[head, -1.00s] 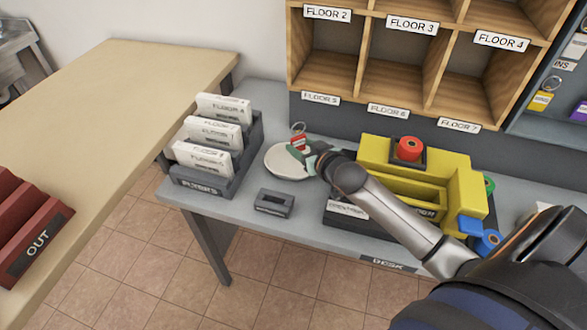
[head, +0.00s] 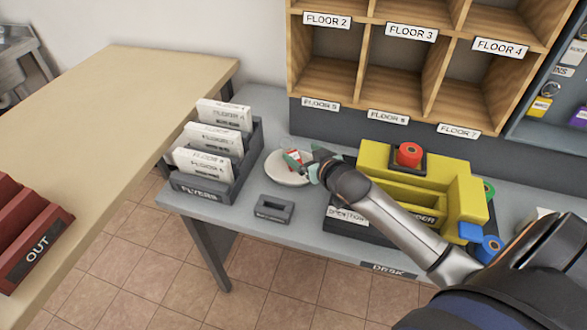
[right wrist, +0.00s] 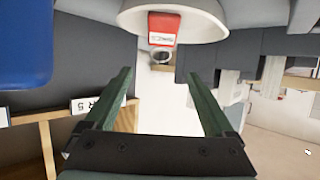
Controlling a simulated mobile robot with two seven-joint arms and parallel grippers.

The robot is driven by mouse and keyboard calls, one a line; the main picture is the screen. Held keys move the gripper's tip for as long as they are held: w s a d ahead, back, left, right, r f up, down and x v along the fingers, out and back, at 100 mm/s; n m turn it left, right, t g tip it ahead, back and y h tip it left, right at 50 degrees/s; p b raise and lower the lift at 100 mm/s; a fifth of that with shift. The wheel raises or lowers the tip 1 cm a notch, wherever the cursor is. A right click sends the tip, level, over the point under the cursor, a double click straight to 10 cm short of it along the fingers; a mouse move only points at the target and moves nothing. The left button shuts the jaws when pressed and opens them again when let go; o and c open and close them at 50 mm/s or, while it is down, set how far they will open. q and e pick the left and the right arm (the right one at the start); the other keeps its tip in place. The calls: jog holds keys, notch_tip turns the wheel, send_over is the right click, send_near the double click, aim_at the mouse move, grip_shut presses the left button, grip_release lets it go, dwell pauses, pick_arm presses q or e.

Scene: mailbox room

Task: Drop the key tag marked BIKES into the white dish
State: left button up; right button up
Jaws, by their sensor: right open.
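The white dish (head: 285,177) sits on the grey desk, right of the flyer rack. A red key tag (head: 294,155) with a white label shows at the dish, beside my right gripper (head: 304,164). In the right wrist view the red tag (right wrist: 164,27) overlaps the white dish (right wrist: 205,22), its metal ring at the rim. The tag's lettering is too small to read. The green fingers of my right gripper (right wrist: 156,74) are apart with nothing between them; the tag is beyond their tips. Whether the tag rests fully inside the dish I cannot tell. My left gripper is not seen.
The flyer rack (head: 209,188) stands left of the dish and a small grey holder (head: 274,208) in front. A yellow organiser (head: 463,190) stands to the right, behind my arm. Wooden floor-labelled pigeonholes (head: 390,90) rise at the back. Yellow and purple tags hang far right.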

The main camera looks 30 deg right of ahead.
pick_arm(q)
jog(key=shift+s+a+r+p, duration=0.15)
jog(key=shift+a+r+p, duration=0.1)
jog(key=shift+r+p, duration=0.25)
pick_arm(e)
jog(key=v, duration=1.1)
jog(key=shift+s, duration=0.25)
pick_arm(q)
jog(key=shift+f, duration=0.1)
